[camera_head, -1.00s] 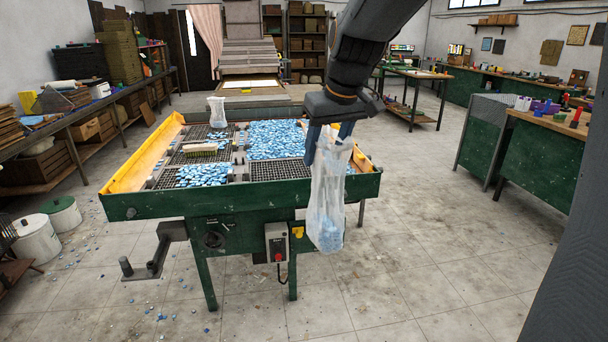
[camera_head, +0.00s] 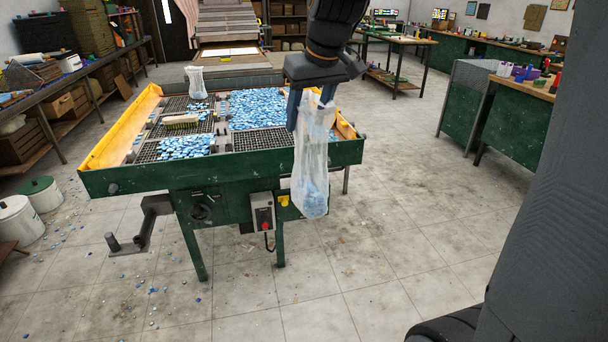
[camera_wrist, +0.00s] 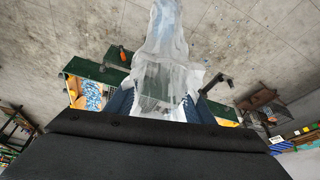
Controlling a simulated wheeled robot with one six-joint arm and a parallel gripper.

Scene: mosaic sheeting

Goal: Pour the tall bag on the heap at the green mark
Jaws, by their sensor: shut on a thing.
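My gripper (camera_head: 312,97) is shut on the top of a tall translucent plastic bag (camera_head: 311,170). The bag hangs upright in front of the table's near right side, with blue pieces showing in its lower part. In the wrist view the bag (camera_wrist: 163,60) stretches away from between the blue fingers (camera_wrist: 155,105). A wide heap of blue tiles (camera_head: 262,107) covers the table's right grid section. A smaller heap (camera_head: 186,147) lies at the near left. A second, shorter bag (camera_head: 197,84) stands at the table's back left. I cannot make out a green mark.
The green table (camera_head: 130,180) has a raised yellow side wall (camera_head: 120,128) on the left. A brush (camera_head: 181,122) lies between grid sections. A crank (camera_head: 140,230) and a switch box (camera_head: 262,211) jut from the front.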

